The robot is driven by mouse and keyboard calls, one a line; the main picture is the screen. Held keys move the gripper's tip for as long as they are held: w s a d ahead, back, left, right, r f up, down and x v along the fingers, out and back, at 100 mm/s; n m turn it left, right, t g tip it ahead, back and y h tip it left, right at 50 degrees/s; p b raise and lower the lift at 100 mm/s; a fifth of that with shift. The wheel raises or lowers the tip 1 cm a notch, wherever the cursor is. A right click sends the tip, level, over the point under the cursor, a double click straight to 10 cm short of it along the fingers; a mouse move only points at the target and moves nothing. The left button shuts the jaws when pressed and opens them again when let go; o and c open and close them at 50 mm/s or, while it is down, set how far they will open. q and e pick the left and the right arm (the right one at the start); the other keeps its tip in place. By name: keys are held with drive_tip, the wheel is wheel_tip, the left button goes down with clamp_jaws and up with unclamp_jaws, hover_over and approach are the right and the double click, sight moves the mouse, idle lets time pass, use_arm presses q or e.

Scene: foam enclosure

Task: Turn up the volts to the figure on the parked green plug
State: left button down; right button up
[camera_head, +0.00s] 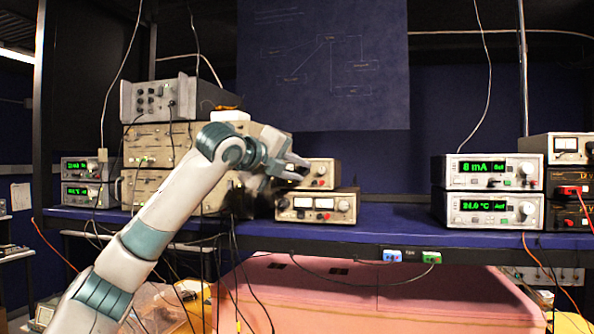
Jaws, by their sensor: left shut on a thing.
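The green plug (431,257) is parked on the front edge of the blue bench, with a dark cable hanging from it. Any figure on it is too small to read. My left gripper (299,168) is in front of the small upper bench supply (325,170), at its left part. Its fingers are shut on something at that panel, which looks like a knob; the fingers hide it. The upper supply's right side shows a knob and red terminals. Below it, a second supply (316,217) has two needle meters and a knob at the right. My right gripper is not in view.
A blue plug (392,256) is parked left of the green one. Stacked meters (490,189) at the right read 8 mA and about 24.0 °C. Larger grey and beige instruments (158,99) stand behind my left arm. Open blue bench (395,221) lies between the supplies and meters.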

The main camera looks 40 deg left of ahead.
use_arm(q)
drive_tip(key=shift+f, duration=0.1)
drive_tip(key=c, duration=1.9)
unclamp_jaws()
drive_tip(key=shift+o, duration=0.2)
drive_tip(key=shift+s, duration=0.15)
drive_tip(key=shift+s+b, duration=0.2)
drive_tip(key=shift+b, duration=0.1)
drive_tip(key=s+r+b, duration=0.3)
drive_tip(key=s+b, duration=0.3)
drive_tip(key=s, duration=1)
drive_tip(key=shift+s+r+b, duration=0.15)
drive_tip(key=shift+s+b, duration=0.05)
drive_tip(key=shift+b, duration=0.1)
